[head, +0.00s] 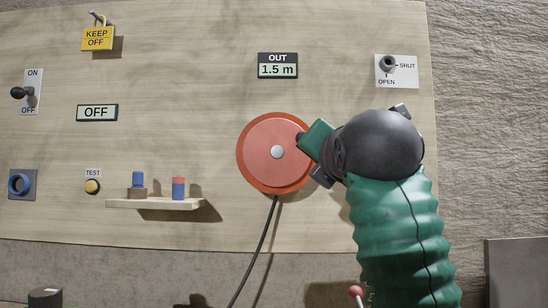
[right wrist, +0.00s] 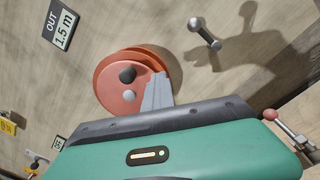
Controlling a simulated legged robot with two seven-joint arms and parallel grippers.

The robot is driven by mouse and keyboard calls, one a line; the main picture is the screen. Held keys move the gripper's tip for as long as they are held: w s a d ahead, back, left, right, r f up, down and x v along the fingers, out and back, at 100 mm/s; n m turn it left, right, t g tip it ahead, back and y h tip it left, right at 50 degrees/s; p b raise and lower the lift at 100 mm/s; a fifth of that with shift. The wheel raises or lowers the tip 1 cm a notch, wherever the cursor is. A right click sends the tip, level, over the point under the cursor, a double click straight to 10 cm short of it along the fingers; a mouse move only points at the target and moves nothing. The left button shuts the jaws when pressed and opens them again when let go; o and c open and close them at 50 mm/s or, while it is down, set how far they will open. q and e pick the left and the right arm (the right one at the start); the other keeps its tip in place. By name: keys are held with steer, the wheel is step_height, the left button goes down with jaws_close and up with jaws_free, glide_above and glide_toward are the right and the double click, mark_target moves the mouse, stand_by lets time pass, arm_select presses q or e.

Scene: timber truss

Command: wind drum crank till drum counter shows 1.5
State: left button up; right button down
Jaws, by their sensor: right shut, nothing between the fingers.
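The orange-red drum (head: 262,165) is on the board, with a grey hub at its centre and a black cable hanging below. The drum counter (head: 278,70) above it reads OUT 1.5 m. In the right wrist view the drum (right wrist: 112,98) carries a black crank knob (right wrist: 127,75) near the hub. In the head view my right gripper hides the drum's right edge, and the knob is not clearly seen. My right gripper (right wrist: 160,82) is shut and empty, its grey fingers in front of the drum, beside the knob. I cannot tell if they touch. My left gripper is not in view.
A valve knob (head: 388,64) marked SHUT and OPEN is at upper right. A small shelf (head: 155,204) with two coloured pieces, a yellow TEST button (head: 92,186), an ON/OFF lever (head: 18,93) and a KEEP OFF tag (head: 97,38) are left. A red-tipped lever (head: 356,291) stands below.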

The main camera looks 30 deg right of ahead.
steer(key=f+m+b, duration=0.2)
steer(key=m, duration=0.1)
steer(key=a+f+m+b, duration=0.1)
steer(key=m, duration=0.1)
steer(key=shift+w+a, duration=0.1)
steer(key=shift+w, duration=0.25)
steer(key=shift+c, duration=1)
jaws_free()
